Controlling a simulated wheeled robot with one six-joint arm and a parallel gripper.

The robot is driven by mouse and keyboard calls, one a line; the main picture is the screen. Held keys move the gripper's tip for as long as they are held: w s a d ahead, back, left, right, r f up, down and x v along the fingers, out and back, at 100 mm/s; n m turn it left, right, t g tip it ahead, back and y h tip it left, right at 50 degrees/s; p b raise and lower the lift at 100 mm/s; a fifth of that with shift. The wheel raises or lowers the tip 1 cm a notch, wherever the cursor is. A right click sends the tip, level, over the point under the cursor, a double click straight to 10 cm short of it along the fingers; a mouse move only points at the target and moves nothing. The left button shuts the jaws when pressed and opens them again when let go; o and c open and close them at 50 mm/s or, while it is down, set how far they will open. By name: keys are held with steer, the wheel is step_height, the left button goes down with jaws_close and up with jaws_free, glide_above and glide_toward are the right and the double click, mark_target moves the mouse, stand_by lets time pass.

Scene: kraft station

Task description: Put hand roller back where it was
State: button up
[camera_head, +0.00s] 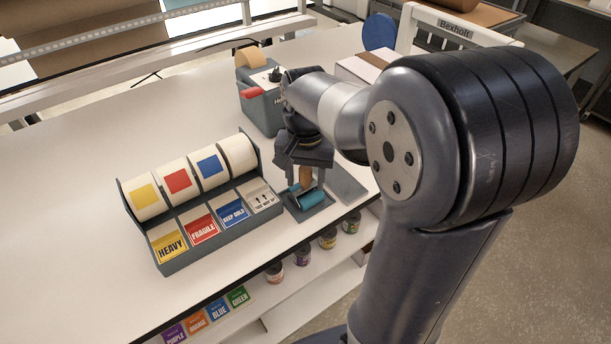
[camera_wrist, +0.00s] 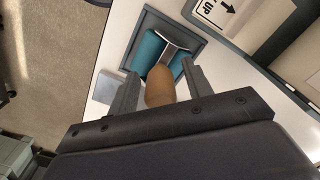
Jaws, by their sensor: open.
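The hand roller has a teal cylinder (camera_head: 308,198) and a tan handle (camera_head: 305,175). It rests on a small dark grey tray (camera_head: 322,208) to the right of the label dispenser. In the wrist view the teal roller (camera_wrist: 150,52) lies inside the tray's rim (camera_wrist: 133,30), with its handle (camera_wrist: 160,88) pointing toward me. My gripper (camera_head: 304,185) is above the tray, and its two fingers (camera_wrist: 155,85) stand on either side of the handle. The gripper is open, with a visible gap beside the handle. The fingers partly hide the roller in the head view.
The label dispenser (camera_head: 217,232) with several rolls stands left of the tray. A tape dispenser (camera_head: 262,115) stands behind my gripper. A flat grey plate (camera_head: 345,185) lies right of the tray. Several jars (camera_head: 302,255) stand on the shelf below. The table's left side is clear.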

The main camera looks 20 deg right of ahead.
step_height(320, 180, up, 12)
steer(key=shift+r, duration=0.1)
stand_by(0.5)
step_height(320, 180, down, 12)
steer(key=shift+f, duration=0.1)
steer(key=shift+r, duration=1.65)
